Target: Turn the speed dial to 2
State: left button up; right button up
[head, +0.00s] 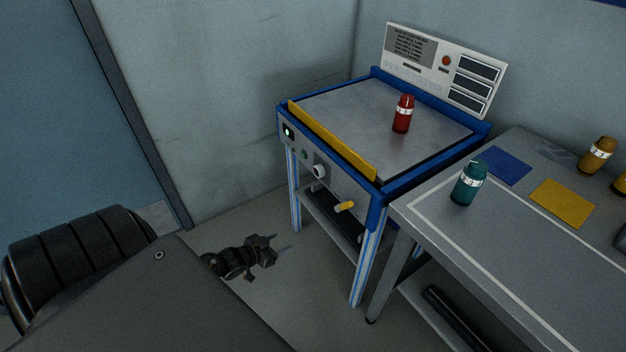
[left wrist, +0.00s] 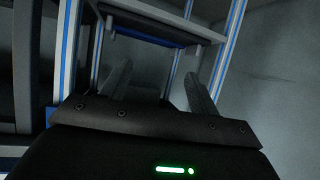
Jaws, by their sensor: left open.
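The speed dial appears to be the round white knob (head: 319,171) on the grey front panel of the blue-framed machine (head: 383,197). Its setting is too small to read. My left gripper (head: 284,246) is open and empty, low in front of the machine, below and left of the knob and apart from it. In the left wrist view the two dark fingers (left wrist: 158,88) stand apart with nothing between them, facing the machine's legs and lower shelf (left wrist: 150,32). The knob is not seen in that view. My right gripper is not in view.
The panel also has a green-lit switch (head: 288,132) and a yellow handle (head: 345,206). A red bottle (head: 403,114) stands on the machine's plate. A grey table (head: 470,235) at right holds a teal bottle (head: 469,184) and yellow bottles (head: 597,156). The floor around my left gripper is clear.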

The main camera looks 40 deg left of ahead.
pick_arm(q)
jog(key=w+a+r+m+t+h+b, duration=0.1)
jog(key=w+r+t, duration=0.15)
jog(key=r, duration=0.35)
jog(key=w+a+r+m+t+h+b, duration=0.1)
jog(key=w+r, duration=0.2)
jog(key=r, duration=0.4)
jog(key=m+h, duration=0.1)
jog(key=h, duration=0.1)
send_near(316, 173)
jog(key=shift+t, duration=0.45)
jog(key=x, duration=0.5)
jog(key=f+b+x, duration=0.1)
jog(key=x, duration=0.2)
jog(key=shift+d, duration=0.1)
jog(key=shift+w, duration=0.25)
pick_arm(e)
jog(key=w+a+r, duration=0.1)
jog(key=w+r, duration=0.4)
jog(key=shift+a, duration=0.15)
pick_arm(q)
jog(key=c, duration=1)
